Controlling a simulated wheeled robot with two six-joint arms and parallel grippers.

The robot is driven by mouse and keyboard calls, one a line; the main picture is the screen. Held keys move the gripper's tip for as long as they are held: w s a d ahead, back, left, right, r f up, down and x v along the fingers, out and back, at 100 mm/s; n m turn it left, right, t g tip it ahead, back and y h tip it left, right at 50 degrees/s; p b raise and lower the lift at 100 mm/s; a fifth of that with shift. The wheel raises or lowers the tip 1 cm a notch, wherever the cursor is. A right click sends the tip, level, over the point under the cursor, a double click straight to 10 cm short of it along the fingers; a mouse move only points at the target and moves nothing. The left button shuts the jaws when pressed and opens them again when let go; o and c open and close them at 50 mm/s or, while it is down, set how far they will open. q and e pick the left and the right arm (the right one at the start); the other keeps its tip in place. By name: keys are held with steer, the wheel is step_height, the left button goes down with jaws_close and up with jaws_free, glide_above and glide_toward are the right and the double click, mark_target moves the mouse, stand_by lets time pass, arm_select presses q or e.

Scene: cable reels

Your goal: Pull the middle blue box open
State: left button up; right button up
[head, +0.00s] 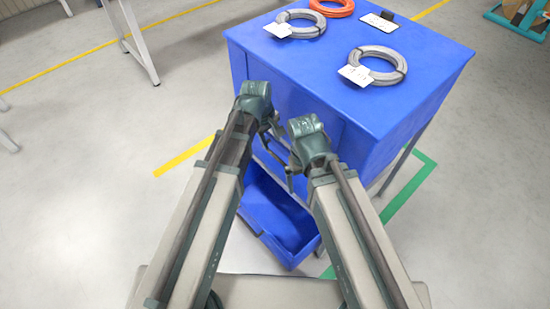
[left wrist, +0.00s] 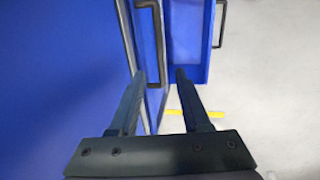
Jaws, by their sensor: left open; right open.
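The blue cabinet (head: 345,75) stands in front of me. Its front is largely hidden by my arms in the head view. In the left wrist view, a blue box front (left wrist: 150,70) carries a dark bar handle (left wrist: 159,40); this appears to be the middle box, and I cannot tell whether it is slightly out. My left gripper (left wrist: 160,74) is open, with the handle's near end showing between its fingertips; contact is unclear. My right gripper (head: 287,152) is open, lower and close beside the left one, near the cabinet front.
A lower blue box (head: 285,228) is pulled out below my grippers; its handle (left wrist: 220,25) shows in the left wrist view. Cable coils (head: 378,66) and white tags lie on the cabinet top. A table frame (head: 130,35) stands at the left. Grey floor is clear around the cabinet.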

mark_target(276, 157)
arm_select(q)
steer(key=f+b, duration=0.2)
steer(key=f, duration=0.1)
steer(key=w+d+f+b, duration=0.1)
steer(key=f+b, duration=0.5)
steer(key=shift+w+d+f, duration=0.2)
steer(key=shift+f, duration=0.1)
jaws_close()
stand_by(1.1)
